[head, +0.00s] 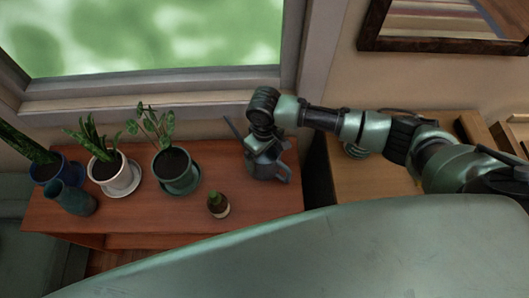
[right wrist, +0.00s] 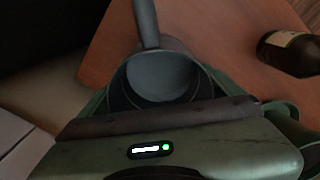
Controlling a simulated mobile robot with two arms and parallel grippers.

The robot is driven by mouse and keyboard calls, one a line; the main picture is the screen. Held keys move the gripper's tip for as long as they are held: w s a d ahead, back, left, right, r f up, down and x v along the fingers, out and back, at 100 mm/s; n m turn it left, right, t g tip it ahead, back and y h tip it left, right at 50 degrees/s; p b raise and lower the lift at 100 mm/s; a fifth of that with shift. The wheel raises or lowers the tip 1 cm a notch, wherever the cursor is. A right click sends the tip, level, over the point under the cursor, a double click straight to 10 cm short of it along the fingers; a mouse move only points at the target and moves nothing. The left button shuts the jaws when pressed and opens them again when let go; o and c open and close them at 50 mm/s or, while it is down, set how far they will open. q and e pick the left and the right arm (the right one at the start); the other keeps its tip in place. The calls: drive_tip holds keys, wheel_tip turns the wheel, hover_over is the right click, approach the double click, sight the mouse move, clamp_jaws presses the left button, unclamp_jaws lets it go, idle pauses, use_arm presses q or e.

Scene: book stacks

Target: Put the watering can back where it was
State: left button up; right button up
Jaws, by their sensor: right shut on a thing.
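The dark grey watering can (head: 268,163) is at the right end of the wooden cabinet top, with its thin spout pointing up and left. My right gripper (head: 263,128) comes down over it from above and is shut on it, hiding part of its upper side. In the right wrist view the round body of the watering can (right wrist: 160,78) fills the space in front of my right gripper (right wrist: 158,115). I cannot tell whether the can's base touches the wood. My left gripper is not in view.
A window stands behind.

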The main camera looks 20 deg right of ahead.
drive_tip(key=shift+f, duration=0.25)
drive_tip(key=o, duration=1.7)
wheel_tip(320, 180, up, 8)
drive_tip(key=shift+f, duration=0.15)
